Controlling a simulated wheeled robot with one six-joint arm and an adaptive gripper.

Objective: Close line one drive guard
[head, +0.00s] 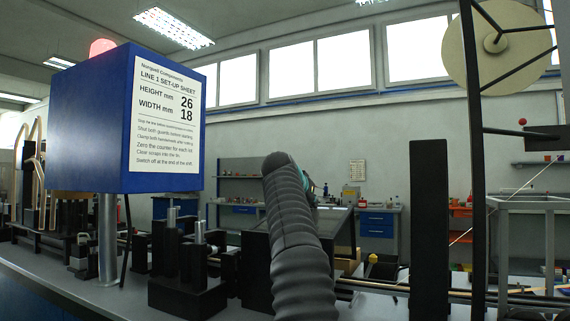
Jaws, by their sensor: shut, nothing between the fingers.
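The line 1 machine bears a blue box (95,125) on a post, with a white sheet (167,117) headed "LINE 1 SET-UP SHEET". I cannot tell for certain which part is the drive guard. A tilted, dark-edged greyish panel (343,232) shows partly behind my arm, and it may be a guard; how far it is open cannot be told. My arm, in a grey ribbed sleeve, rises in the middle of the view and covers part of the machine. My gripper is not visible, hidden beyond the arm.
A red lamp (102,47) tops the blue box. Black blocks with metal posts (187,270) stand on the grey bench at left. A dark upright (429,230), long rods (385,286) and a cream reel (492,45) are at right. Workbenches with blue drawers (376,224) stand behind.

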